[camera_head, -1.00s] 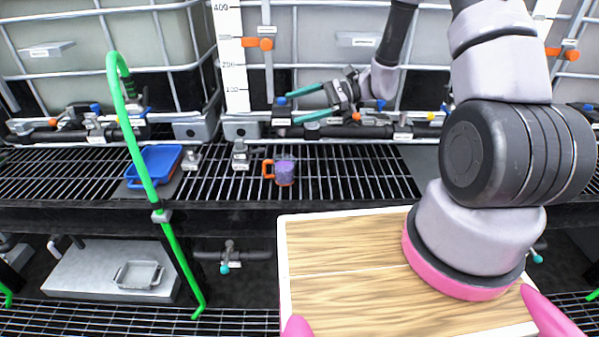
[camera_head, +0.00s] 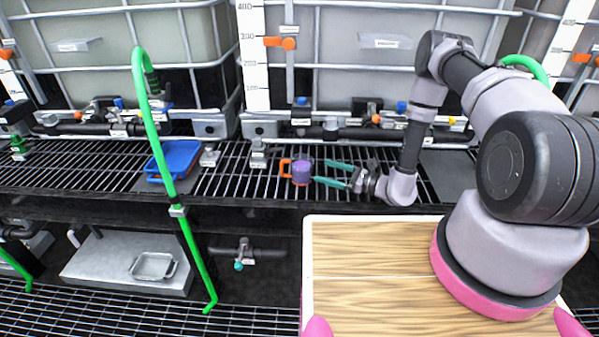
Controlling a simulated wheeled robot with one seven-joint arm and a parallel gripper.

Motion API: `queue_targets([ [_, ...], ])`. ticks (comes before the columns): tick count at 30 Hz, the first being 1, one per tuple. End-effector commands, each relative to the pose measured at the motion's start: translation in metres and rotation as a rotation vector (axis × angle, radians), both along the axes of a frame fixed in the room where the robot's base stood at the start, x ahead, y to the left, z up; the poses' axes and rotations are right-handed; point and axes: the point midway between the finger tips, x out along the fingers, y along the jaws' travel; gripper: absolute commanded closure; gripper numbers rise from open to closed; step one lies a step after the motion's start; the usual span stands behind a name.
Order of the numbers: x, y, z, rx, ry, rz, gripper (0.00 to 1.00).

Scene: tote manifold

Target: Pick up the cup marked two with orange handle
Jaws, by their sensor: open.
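A small purple cup (camera_head: 301,174) with an orange handle (camera_head: 284,168) stands upright on the black grating shelf (camera_head: 240,185). The handle is on its left side. Any mark on the cup is too small to read. My gripper (camera_head: 328,172) has two teal fingers, spread apart and pointing left. It is just right of the cup, low over the grating, at about the cup's height. The fingertips are close to the cup's right side; whether they touch it I cannot tell.
A blue tray (camera_head: 180,158) lies on the grating to the left, behind a green rail (camera_head: 172,185). Pipes and valves (camera_head: 330,131) run behind the cup below large grey totes (camera_head: 370,30). A metal tray (camera_head: 153,266) sits on a lower ledge.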

Motion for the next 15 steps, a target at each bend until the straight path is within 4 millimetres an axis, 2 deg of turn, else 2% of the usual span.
queue_targets([
  [2,0.001,0.004,-0.005,0.002,0.006,-0.010,0.00],
  [9,0.016,0.038,-0.005,0.001,0.004,-0.008,0.00],
  [15,0.024,0.052,-0.004,0.001,0.005,-0.010,0.00],
])
